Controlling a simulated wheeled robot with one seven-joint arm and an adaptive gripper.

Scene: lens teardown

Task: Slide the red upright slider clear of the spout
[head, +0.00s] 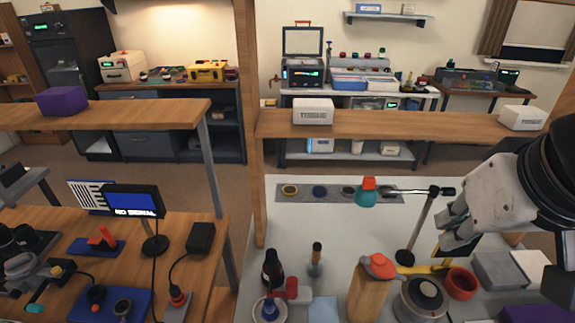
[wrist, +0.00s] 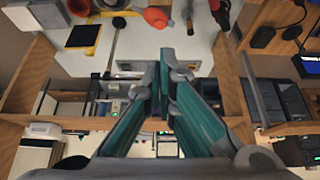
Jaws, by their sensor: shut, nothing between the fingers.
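I cannot tell for certain which red part is the slider. A red upright piece (head: 292,288) stands beside a white dish (head: 256,309) holding a blue object at the bench front. A red block (head: 369,183) sits on a teal cup (head: 366,198) held by a stand's arm. Another red piece (head: 103,238) stands on a blue base on the left table. No spout shows clearly. My gripper (head: 456,243) is at the right above the bench, apart from all of these. In the wrist view, its teal fingers (wrist: 163,75) are shut and empty.
A wooden block (head: 370,298) with a red cap, a round grey device (head: 421,300) and a red bowl (head: 460,282) crowd the front. A wooden shelf (head: 400,124) crosses behind. The bench's left middle is fairly clear.

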